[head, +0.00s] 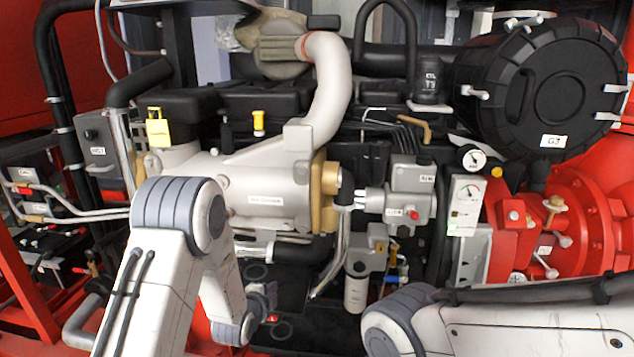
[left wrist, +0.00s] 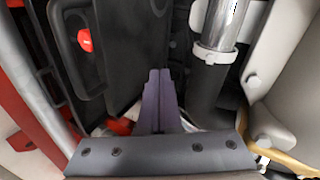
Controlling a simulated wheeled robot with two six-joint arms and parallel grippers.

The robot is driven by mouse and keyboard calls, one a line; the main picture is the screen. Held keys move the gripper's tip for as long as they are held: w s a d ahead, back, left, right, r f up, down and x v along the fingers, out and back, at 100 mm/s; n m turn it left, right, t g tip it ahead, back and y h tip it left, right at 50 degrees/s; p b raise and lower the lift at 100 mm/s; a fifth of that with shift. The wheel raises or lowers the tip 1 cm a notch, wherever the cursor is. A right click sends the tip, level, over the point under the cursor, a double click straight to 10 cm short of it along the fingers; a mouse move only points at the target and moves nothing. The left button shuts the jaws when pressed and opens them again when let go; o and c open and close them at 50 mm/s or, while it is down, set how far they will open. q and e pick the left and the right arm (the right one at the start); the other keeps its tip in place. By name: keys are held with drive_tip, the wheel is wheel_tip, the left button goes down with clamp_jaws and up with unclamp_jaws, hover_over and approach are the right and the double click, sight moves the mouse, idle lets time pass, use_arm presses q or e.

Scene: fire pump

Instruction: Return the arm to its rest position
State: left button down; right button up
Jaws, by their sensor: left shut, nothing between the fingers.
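My left arm (head: 180,240) rises from the lower left of the head view and bends down at its elbow in front of the engine. My left gripper (head: 268,292) is low, near the dark floor below the engine, and partly hidden by my own arm. In the left wrist view its two purple fingers (left wrist: 160,88) are together with nothing between them. They point towards a dark panel and a pipe. My right arm (head: 520,315) lies across the lower right of the head view. Its gripper is out of view.
The grey engine block (head: 262,195) is right behind my left arm. A filter unit (head: 356,290) and pipes stand right of the left gripper. In the left wrist view, a black box with a red knob (left wrist: 85,40) and a metal pipe (left wrist: 222,25) are close.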

use_arm(q)
drive_tip(key=s+d+r+n+g, duration=0.3)
drive_tip(key=s+d, duration=0.3)
drive_tip(key=s, duration=0.1)
drive_tip(key=s+d+r+n+g, duration=0.25)
drive_tip(key=s+d+r, duration=0.2)
drive_tip(key=s, duration=0.25)
drive_tip(key=s+r+n+g, duration=0.2)
drive_tip(key=s+g, duration=0.1)
drive_tip(key=s, duration=0.9)
drive_tip(key=s+r+n+g, duration=0.3)
drive_tip(key=s+g, duration=0.1)
drive_tip(key=s, duration=0.9)
wheel_tip(320, 180, up, 14)
drive_tip(key=p, duration=1.4)
drive_tip(key=shift+s+a+y, duration=0.35)
drive_tip(key=shift+a+y, duration=0.05)
